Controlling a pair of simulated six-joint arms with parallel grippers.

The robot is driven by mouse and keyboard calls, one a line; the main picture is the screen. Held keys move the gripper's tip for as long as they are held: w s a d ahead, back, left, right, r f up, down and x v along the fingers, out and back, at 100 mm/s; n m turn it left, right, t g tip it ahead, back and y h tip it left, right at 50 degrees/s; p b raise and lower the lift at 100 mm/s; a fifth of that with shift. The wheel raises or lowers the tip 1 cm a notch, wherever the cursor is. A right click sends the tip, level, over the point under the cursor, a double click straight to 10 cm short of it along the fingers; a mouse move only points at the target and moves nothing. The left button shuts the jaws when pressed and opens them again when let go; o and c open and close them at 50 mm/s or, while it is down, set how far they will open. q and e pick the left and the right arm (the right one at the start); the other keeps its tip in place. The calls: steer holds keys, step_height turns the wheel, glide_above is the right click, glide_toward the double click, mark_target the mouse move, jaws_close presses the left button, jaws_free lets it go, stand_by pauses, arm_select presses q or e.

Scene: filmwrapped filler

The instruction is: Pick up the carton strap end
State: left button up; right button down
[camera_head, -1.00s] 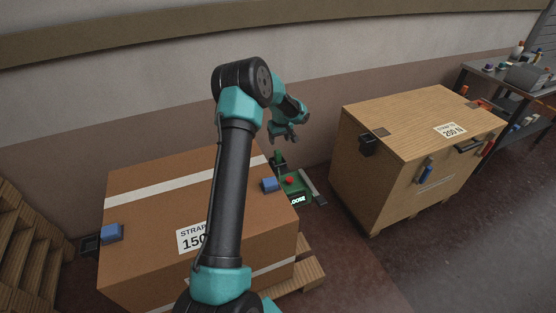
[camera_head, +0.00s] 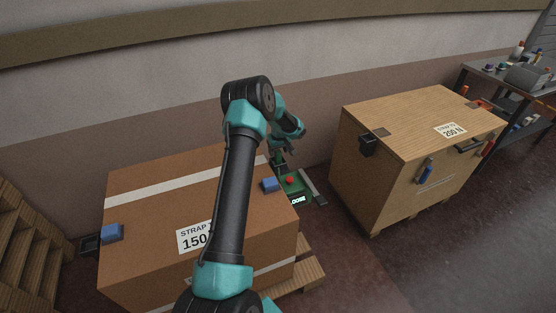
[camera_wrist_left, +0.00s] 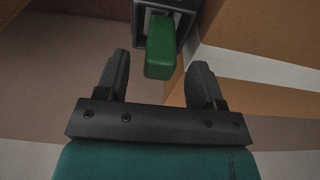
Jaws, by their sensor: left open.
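The carton (camera_head: 150,205) is a brown box with a white band and a label reading "STRAP 150". A green block-like tab, which looks like the strap end (camera_wrist_left: 160,55), sticks out of a dark holder (camera_wrist_left: 170,12) in the left wrist view. In the head view my left gripper (camera_head: 281,154) is just beyond the carton's right far corner, low over the green part there. In the wrist view my left gripper (camera_wrist_left: 160,64) is open, with a finger on each side of the green tab and gaps on both sides. My right gripper is not in view.
Blue corner pieces (camera_head: 270,185) sit on the carton's edges. A wooden crate (camera_head: 405,125) stands to the right, with bare floor (camera_head: 350,265) in front. A wall runs behind.

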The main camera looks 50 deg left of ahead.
arm_select(q)
steer(key=shift+w+a+f, duration=0.1)
steer(key=shift+a+f, duration=0.05)
steer(key=shift+f, duration=0.65)
steer(key=shift+w+a+f, duration=0.1)
steer(key=shift+a+f, duration=0.05)
steer(key=shift+f, duration=0.6)
steer(key=c, duration=1.1)
steer(key=shift+r, duration=0.2)
step_height(320, 180, up, 10)
steer(key=shift+f, duration=0.15)
